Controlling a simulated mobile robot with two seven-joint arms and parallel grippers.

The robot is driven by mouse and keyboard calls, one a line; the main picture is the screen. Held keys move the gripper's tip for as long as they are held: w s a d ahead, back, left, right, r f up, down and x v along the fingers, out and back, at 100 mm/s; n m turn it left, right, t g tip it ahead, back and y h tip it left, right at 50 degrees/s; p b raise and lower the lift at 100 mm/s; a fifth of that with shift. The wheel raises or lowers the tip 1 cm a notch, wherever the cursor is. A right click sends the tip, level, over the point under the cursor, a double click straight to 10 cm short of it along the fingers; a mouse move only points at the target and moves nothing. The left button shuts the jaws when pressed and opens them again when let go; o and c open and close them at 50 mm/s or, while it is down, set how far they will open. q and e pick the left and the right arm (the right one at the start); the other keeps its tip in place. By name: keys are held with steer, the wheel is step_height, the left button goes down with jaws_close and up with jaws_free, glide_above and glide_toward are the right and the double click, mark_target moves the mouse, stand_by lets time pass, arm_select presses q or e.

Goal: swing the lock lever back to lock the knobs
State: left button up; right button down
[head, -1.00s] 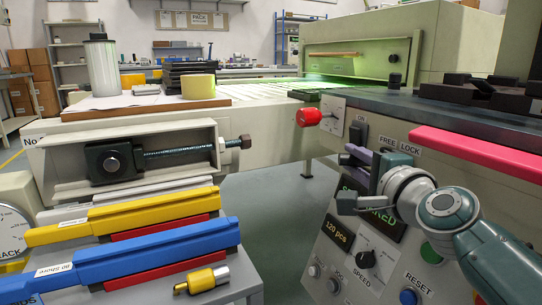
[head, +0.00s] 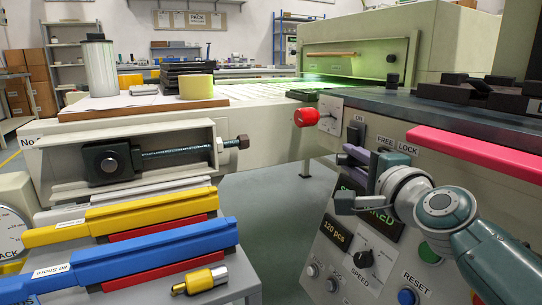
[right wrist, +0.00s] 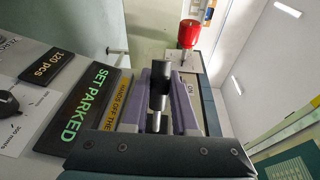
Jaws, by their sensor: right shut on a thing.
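My right gripper (head: 358,157) is at the front panel of the grey machine, just left of the FREE LOCK label (head: 398,144). In the right wrist view its purple finger pads (right wrist: 158,105) stand on either side of the lock lever's black handle (right wrist: 160,80), and it is shut on the lever. In the head view the gripper hides the lever, so I cannot tell its angle against the label. A red knob (head: 305,117) sticks out beside a small dial (head: 330,116), and it also shows in the right wrist view (right wrist: 188,33). My left gripper is out of view.
A pink-red bar (head: 475,155) runs along the machine's front edge. Below are a green-lettered display (head: 383,216), a SPEED knob (head: 363,258) and a blue RESET button (head: 407,297). Yellow (head: 125,215) and blue (head: 150,253) squeegees lie at left. An open gap separates the two sides.

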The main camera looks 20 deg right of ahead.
steer(key=shift+s+f+y+b, duration=0.1)
steer(key=shift+f+y+b, duration=0.05)
steer(key=shift+y+b, duration=0.15)
steer(key=n+y+b, duration=0.1)
steer(key=y+b, duration=0.1)
steer(key=s+n+y+b, duration=0.1)
steer(key=n+y+b, duration=0.1)
steer(key=s+n+y+b, duration=0.1)
steer(key=y+b, duration=0.1)
steer(key=b, duration=0.1)
steer(key=shift+s+a, duration=0.2)
steer(key=shift+a, duration=0.05)
steer(key=c, duration=0.7)
jaws_free()
